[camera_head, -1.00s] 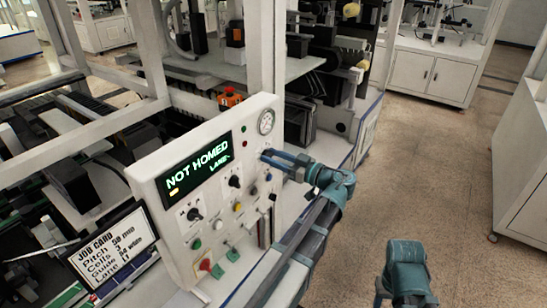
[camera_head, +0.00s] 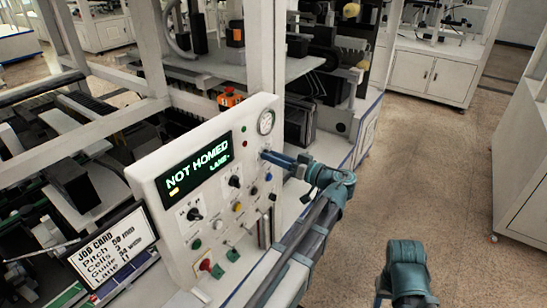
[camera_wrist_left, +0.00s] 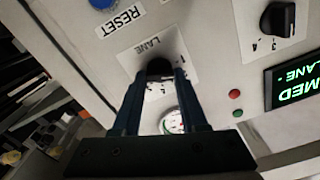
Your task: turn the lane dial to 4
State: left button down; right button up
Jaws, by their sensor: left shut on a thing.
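The lane dial (camera_wrist_left: 160,66) is a black knob on a white plate lettered LANE, seen in the left wrist view. My left gripper (camera_wrist_left: 156,78) has its two fingers on either side of the knob and is shut on it. The fingers hide part of the dial and its numbers, so I cannot read its setting. In the head view my left gripper (camera_head: 268,155) reaches the right side of the white control panel (camera_head: 200,245), and the dial is hidden behind it. The display (camera_head: 198,166) reads NOT HOMED, with LANE and a dash below.
A blue RESET button (camera_wrist_left: 103,3) is near the dial. Another black knob (camera_wrist_left: 279,18) and a round gauge (camera_wrist_left: 173,121) are close by. A job card (camera_head: 112,245) stands left of the panel. Open floor (camera_head: 430,160) lies to the right.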

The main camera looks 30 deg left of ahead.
pick_arm(q)
jog(key=shift+w+f+m, duration=0.1)
jog(key=shift+f+m, duration=0.05)
jog(key=shift+m, duration=4.1)
jog(key=shift+w+f+m, duration=0.1)
jog(key=shift+f+m, duration=0.05)
jog(key=shift+m, duration=4.4)
jog(key=shift+c, duration=2.2)
grip_release()
jog(key=shift+d, duration=0.15)
